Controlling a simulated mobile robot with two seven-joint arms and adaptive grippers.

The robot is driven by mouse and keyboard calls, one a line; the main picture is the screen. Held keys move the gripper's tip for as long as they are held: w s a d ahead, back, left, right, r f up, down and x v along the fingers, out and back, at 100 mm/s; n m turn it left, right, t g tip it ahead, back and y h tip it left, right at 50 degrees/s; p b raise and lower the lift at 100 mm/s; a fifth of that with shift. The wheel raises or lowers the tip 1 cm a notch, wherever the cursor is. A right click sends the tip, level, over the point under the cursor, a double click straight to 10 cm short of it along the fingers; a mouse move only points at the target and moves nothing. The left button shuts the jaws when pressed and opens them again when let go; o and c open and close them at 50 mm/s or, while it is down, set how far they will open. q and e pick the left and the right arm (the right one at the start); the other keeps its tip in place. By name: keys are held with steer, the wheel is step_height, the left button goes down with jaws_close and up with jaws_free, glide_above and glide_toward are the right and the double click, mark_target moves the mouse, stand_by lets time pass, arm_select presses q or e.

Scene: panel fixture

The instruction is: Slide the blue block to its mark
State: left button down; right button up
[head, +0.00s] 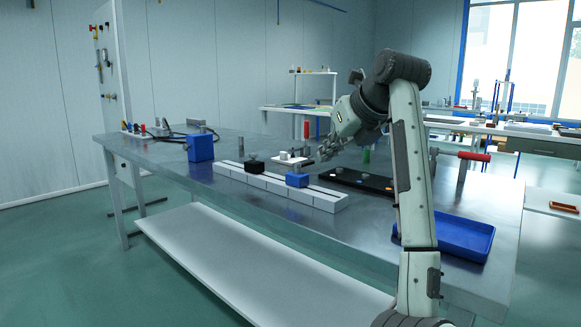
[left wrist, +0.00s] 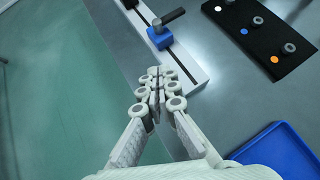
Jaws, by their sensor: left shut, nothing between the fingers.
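The blue block (head: 297,180) sits on the white slotted rail (head: 325,201), towards its right end, and carries a grey knob. In the left wrist view the blue block (left wrist: 159,39) is ahead of the fingertips, with its grey handle sticking up. A small dark patch (left wrist: 170,74) lies on the rail between the block and its near end; I cannot tell whether it is the mark. My left gripper (head: 325,152) is shut and empty, raised above the table. In the left wrist view its fingertips (left wrist: 155,74) show apart from the block. My right gripper is not in view.
A black panel (head: 358,181) with several knobs lies behind the rail. A blue tray (head: 464,219) is at the right. A blue box (head: 200,148) stands at the left. Bare steel table (head: 165,160) surrounds these.

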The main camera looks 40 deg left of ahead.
arm_select(q)
glide_toward(299, 174)
steer(key=f, duration=0.3)
steer(key=shift+s+a+f+h, duration=0.1)
steer(key=shift+a+f+h, duration=0.2)
steer(key=shift+f, duration=0.1)
steer(key=shift+w+a+r, duration=0.1)
steer(key=shift+w+a, duration=0.25)
steer(key=shift+a, duration=0.2)
steer(key=shift+w+a, duration=0.3)
steer(key=shift+a, duration=0.25)
steer(key=shift+w+a, duration=0.35)
steer(key=shift+a, duration=0.25)
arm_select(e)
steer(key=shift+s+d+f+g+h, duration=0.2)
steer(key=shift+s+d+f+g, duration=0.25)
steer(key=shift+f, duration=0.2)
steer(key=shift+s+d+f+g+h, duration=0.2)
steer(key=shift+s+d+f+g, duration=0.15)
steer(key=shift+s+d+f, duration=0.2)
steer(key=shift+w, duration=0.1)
